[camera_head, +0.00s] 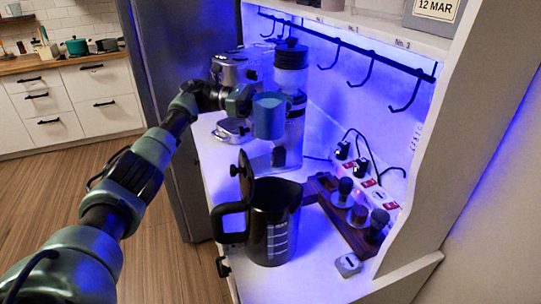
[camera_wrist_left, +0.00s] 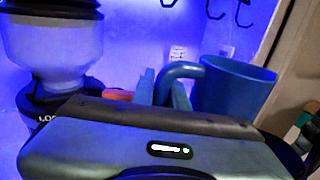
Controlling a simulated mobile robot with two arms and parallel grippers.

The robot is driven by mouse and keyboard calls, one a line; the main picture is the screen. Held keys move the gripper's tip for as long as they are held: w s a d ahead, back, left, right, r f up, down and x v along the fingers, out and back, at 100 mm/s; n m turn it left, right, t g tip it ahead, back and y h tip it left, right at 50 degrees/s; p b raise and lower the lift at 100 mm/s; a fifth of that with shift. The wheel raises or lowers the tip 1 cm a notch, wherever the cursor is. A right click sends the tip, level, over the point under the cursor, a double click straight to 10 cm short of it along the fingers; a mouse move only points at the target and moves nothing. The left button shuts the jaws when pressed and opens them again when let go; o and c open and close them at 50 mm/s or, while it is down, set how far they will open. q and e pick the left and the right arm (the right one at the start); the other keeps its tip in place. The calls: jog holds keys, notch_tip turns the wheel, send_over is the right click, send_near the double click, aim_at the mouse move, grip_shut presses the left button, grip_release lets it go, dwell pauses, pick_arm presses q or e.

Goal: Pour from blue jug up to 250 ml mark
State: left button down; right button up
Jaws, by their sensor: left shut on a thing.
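The blue jug (camera_head: 271,116) hangs in the air above the counter, roughly upright, in front of the coffee grinder. My left gripper (camera_head: 240,102) is shut on its handle; the wrist view shows the fingers (camera_wrist_left: 172,92) at the handle, left of the jug body (camera_wrist_left: 236,86). A black kettle (camera_head: 268,240) with pale level marks on its side stands on the counter below and nearer, apart from the jug. Its lid is tilted up and open, and its handle points left. The mark figures are too small to read, and the liquid inside both is hidden. My right gripper is out of view.
The coffee grinder (camera_head: 291,57) and espresso machine (camera_head: 228,66) stand behind. A dark wooden rack (camera_head: 327,205) with tampers and a socket strip (camera_head: 371,186) lie right of the kettle. A small grey block (camera_head: 347,265) sits near the front. Hooks (camera_head: 408,96) hang above.

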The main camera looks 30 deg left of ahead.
aim_at(281, 95)
pick_arm(q)
jog(key=shift+s, duration=0.1)
jog(key=shift+s+d+f+m+y+p, duration=0.15)
jog(key=shift+s+m+p, duration=0.1)
jog(key=shift+m, duration=0.25)
jog(key=shift+s+d+f+m+y+p, duration=0.15)
jog(key=shift+s+m+p, duration=0.1)
jog(key=shift+m, duration=0.25)
jog(key=shift+s+d+r+m+p, duration=0.15)
jog(key=shift+s+r+m+p, duration=0.2)
jog(key=shift+r+p, duration=0.2)
jog(key=shift+s+d+r+m+p, duration=0.1)
jog(key=shift+s+r+m+p, duration=0.1)
jog(key=shift+r+m+p, duration=0.3)
